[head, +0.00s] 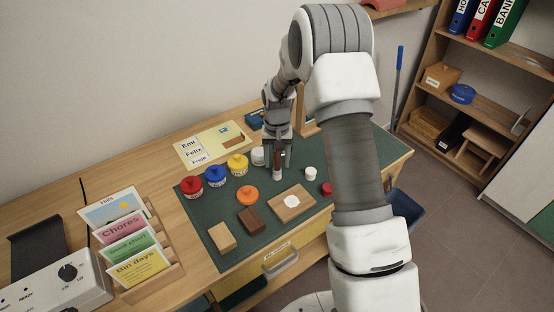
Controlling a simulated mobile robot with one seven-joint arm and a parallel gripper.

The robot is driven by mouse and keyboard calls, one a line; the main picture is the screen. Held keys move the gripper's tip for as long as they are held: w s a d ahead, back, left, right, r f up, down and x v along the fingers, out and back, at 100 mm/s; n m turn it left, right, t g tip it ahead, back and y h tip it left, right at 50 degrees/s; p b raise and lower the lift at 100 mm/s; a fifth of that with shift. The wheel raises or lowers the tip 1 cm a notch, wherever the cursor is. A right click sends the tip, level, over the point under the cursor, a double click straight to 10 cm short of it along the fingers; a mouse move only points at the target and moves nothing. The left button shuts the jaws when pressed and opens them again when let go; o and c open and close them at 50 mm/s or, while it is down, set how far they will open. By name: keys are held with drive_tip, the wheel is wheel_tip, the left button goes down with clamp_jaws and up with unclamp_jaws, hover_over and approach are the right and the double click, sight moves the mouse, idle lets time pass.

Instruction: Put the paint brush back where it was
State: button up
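My gripper (278,164) points down over the green mat (202,198), near its back edge. A small brown thing with a white lower end (277,175) shows between its fingers. It may be the paint brush, but it is too small and too covered to be sure. I cannot tell whether the fingers touch it. No other paint brush is plainly in view. A white jar (258,156) stands just left of the fingers.
Red (191,187), blue (213,175) and yellow (237,164) paint jars stand left. An orange-lidded pot (247,195), wooden blocks (222,237) and a wooden plate with a white patch (279,207) lie in front. A white pot (310,173) and red lid (327,189) are right.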

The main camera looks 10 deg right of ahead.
wheel_tip(320, 180, up, 13)
drive_tip(key=shift+f+p, duration=0.2)
drive_tip(key=shift+p, duration=0.5)
drive_tip(key=s+r+n+t, duration=0.1)
drive_tip(key=s+r+t, duration=0.2)
drive_tip(key=s+r, duration=1.2)
drive_tip(key=s+r+n+t, duration=0.1)
drive_tip(key=s+r+t, duration=0.1)
drive_tip(key=s, duration=1.3)
drive_tip(key=shift+s+r+n+t, duration=0.25)
drive_tip(key=shift+r+n+t, duration=0.05)
drive_tip(key=shift+r+n, duration=0.1)
